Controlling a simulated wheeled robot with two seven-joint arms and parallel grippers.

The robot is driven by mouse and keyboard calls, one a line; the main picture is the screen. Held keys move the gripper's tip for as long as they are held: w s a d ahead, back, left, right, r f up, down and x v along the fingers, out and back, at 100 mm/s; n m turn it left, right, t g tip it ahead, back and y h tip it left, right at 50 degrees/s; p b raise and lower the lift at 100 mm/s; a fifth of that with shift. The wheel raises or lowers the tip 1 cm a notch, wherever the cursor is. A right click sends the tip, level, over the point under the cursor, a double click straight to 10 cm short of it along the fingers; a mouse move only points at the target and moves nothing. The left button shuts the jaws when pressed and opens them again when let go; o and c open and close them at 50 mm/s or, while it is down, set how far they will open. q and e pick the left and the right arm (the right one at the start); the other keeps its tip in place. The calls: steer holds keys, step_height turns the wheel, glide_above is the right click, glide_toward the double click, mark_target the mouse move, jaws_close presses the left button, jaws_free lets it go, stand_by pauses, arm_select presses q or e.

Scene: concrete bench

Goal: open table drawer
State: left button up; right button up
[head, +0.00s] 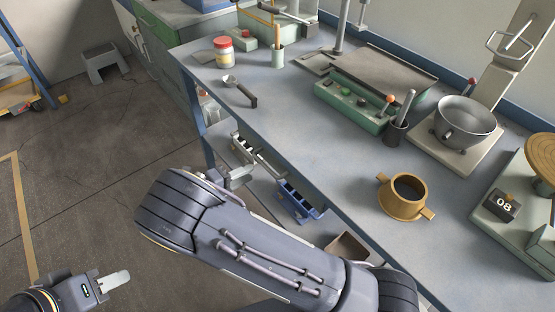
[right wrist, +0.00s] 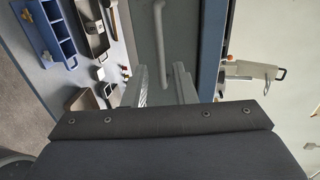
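The table drawer's grey-green front (right wrist: 176,14) fills the middle of the right wrist view, beside the blue table edge (right wrist: 211,45). It appears flush under the tabletop. Its long pale bar handle (right wrist: 160,35) lies across it. My right gripper (right wrist: 163,88) is open, one finger on each side of the handle's line in that view; I cannot tell whether they touch it. In the head view my right gripper (head: 240,178) is at the table's front edge, partly hidden by my forearm, and the drawer front is out of sight. My left gripper (head: 118,281) is low at the left, away from the table; its opening is unclear.
The tabletop (head: 290,110) holds a red-lidded jar (head: 223,52), a green control box (head: 350,103), a pan on a scale (head: 465,118) and a brass cup (head: 405,195). A blue bin (head: 302,203) sits on the shelf below.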

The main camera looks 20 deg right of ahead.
mark_target(264, 165)
steer(key=x, duration=0.7)
steer(key=shift+d, duration=0.2)
jaws_close()
